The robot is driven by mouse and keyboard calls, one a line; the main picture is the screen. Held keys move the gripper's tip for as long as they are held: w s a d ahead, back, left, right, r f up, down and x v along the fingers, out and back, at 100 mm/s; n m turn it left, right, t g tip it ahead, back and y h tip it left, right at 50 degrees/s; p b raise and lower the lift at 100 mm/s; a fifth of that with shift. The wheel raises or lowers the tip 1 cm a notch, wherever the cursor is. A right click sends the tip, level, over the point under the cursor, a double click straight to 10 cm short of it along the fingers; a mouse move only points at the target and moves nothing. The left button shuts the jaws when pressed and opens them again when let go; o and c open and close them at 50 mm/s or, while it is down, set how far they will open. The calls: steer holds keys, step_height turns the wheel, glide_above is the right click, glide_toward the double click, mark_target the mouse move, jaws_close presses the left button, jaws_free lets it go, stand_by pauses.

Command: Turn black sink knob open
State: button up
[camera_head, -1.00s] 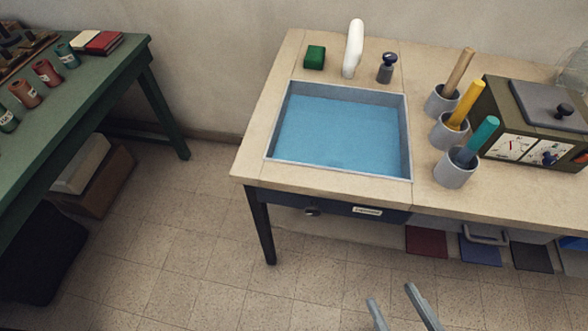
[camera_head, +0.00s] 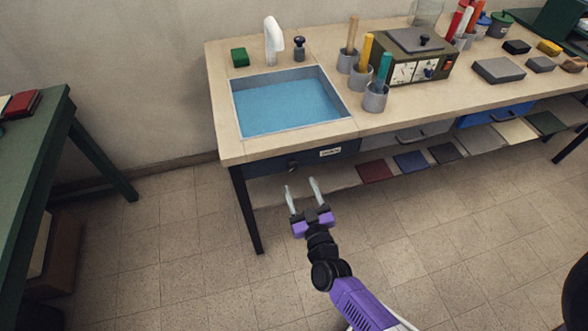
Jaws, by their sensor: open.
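The black sink knob (camera_head: 299,47) stands upright on the worktop behind the sink, just right of the white faucet (camera_head: 273,40). The sink basin (camera_head: 290,103) is grey-rimmed with a blue inside. My gripper (camera_head: 302,188) is open and empty, with two pale fingers pointing toward the table. In the picture it is below the table's front edge, near the drawer, and well apart from the knob. A small dark knob (camera_head: 292,166) also sits on the drawer front under the sink.
A green block (camera_head: 239,57) lies left of the faucet. Grey cups (camera_head: 375,97) holding coloured handles stand right of the sink, beside an olive box (camera_head: 412,57). The worktop (camera_head: 232,145) edge lies between my gripper and the sink. A green table (camera_head: 38,150) is at left.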

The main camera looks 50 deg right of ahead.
mark_target(293, 168)
steer(key=x, duration=0.7)
jaws_close()
